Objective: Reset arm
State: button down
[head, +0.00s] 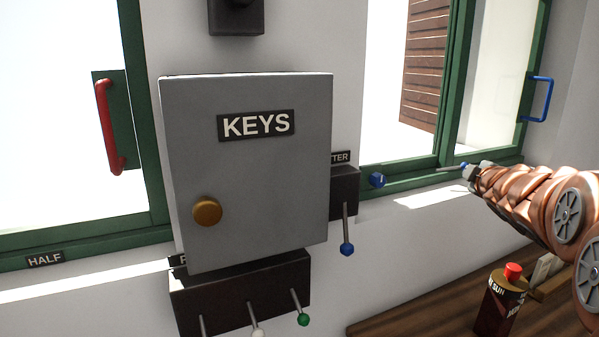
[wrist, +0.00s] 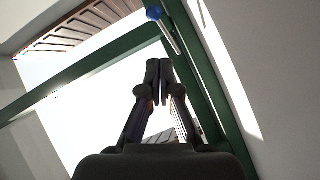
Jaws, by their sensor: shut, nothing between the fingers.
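My gripper (wrist: 159,80) shows in the wrist view with its two dark fingers together and nothing between them. In the head view my copper-coloured arm reaches in from the right, and its end is close to the green window frame (head: 405,180). A thin metal rod with a blue knob (wrist: 153,13) shows beyond the fingertips in the wrist view, apart from them. In the head view a small blue-tipped rod (head: 452,168) lies right by the end of my arm; I cannot tell whether they touch.
A grey KEYS cabinet (head: 290,180) with a brass knob hangs in the middle. Levers with green (head: 303,319) and blue (head: 347,249) knobs stick out below and beside it. Red (head: 108,125) and blue (head: 542,98) handles are on the windows. A red-capped bottle (head: 497,305) stands on the wooden surface (head: 420,315).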

jog(key=s+a+f+m+g, duration=0.4)
jog(key=s+a+f+g, duration=0.1)
jog(key=s+f, duration=0.6)
jog(key=s+a+f+m+g, duration=0.5)
jog(key=s+f, duration=0.3)
jog(key=s, duration=0.4)
jog(key=s+a+f+g+y, duration=0.1)
jog(key=s+a+f+g, duration=0.1)
jog(key=s+a, duration=0.2)
jog(key=s+a+f+m+g+y, duration=0.1)
jog(key=s+a+f+g, duration=0.1)
jog(key=s, duration=0.9)
jog(key=s+a+f+m+g+y, duration=0.1)
jog(key=s+a+f+g, duration=0.2)
jog(key=s+a, duration=0.3)
jog(key=shift+s+a+f+y, duration=0.15)
jog(key=shift+s+a+y, duration=0.2)
jog(key=shift+s, duration=0.9)
